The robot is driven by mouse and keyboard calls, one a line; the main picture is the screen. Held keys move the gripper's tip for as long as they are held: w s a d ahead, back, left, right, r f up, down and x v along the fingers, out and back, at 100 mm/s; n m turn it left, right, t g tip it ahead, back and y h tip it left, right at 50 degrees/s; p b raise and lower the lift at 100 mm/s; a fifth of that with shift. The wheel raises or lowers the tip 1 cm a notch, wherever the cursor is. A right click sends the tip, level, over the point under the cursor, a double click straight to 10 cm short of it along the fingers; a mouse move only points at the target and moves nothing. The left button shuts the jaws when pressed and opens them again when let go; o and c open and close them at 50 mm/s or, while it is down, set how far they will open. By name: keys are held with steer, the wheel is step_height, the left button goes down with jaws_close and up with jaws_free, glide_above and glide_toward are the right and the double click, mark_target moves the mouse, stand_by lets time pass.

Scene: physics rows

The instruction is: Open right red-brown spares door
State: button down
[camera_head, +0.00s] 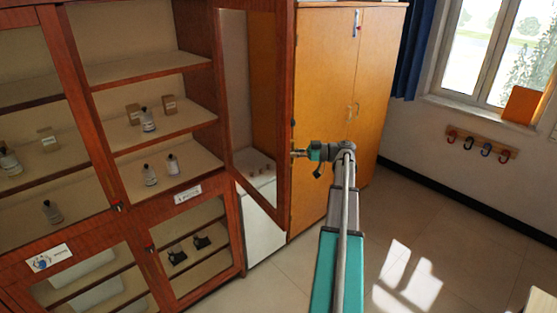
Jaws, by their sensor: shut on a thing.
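The red-brown cabinet (222,150) stands at the left. Its upper right door (284,100), a red-brown frame around a clear pane, stands swung well out from the cabinet, its free edge toward me. The shelves behind it are uncovered. My gripper (299,153) is at that free edge, about two thirds of the way down, and is shut on the door's handle. The handle itself is mostly hidden by the gripper. A small white label (188,193) sits on the rail below the open section; its text is too small to read.
Small bottles (149,120) stand on the open shelves. The lower right door (150,249) is shut. A yellow-brown wooden cupboard (330,80) stands close behind the open door. A hook rail (480,145) is on the right wall. The floor (440,235) at right is clear.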

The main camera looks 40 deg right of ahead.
steer(key=shift+n+g+y, duration=0.5)
steer(key=shift+g+y, duration=0.1)
steer(key=shift+g, duration=0.2)
steer(key=d, duration=0.5)
steer(key=shift+d, duration=0.1)
steer(key=c, duration=0.7)
jaws_free()
steer(key=shift+w+d, duration=0.1)
steer(key=shift+w, duration=0.05)
